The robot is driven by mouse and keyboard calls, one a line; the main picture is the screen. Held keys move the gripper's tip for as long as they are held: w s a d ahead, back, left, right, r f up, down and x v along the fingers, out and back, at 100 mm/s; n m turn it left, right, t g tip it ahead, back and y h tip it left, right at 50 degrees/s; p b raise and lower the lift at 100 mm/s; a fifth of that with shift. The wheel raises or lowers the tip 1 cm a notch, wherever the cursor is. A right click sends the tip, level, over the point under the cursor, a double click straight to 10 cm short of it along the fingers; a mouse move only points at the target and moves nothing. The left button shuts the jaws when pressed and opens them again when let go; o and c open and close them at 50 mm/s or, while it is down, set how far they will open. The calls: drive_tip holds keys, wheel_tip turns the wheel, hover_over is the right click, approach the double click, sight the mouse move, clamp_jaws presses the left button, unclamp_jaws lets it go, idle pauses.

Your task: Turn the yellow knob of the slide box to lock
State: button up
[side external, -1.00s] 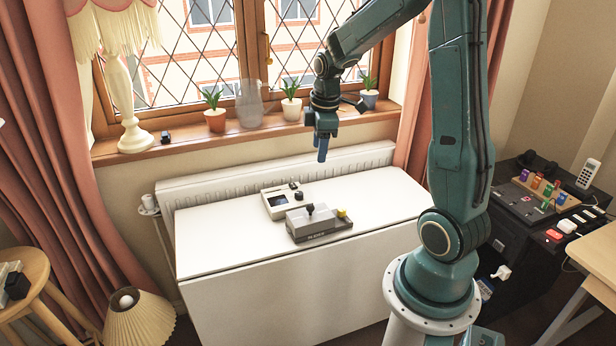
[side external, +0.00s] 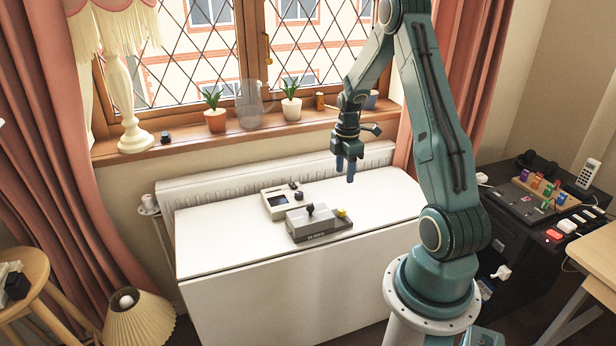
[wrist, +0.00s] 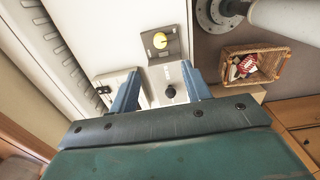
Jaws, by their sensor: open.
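The slide box (side external: 322,226) is a grey box on the white table, with a black knob (side external: 310,208) on top. Its yellow knob (side external: 342,213) sits on a low ledge at the right end. In the wrist view the yellow knob (wrist: 160,40) is beyond the fingertips, and the black knob (wrist: 170,91) lies between the fingers. My gripper (side external: 346,176) is open and empty, pointing down above the back of the table, higher than the box and behind it. Its two blue fingers (wrist: 159,80) stand apart in the wrist view. The yellow knob's lock marking is too small to read.
A pale device (side external: 280,201) with a dark screen stands close behind the slide box. A radiator (side external: 240,178) and a sill with plants and a glass jug (side external: 249,106) are behind the table. A wicker basket (wrist: 228,64) shows in the wrist view. The table's left part is clear.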

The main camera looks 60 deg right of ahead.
sight(342, 209)
drive_tip(key=shift+f, duration=6.8)
drive_tip(key=shift+c, duration=0.5)
drive_tip(key=c, duration=0.9)
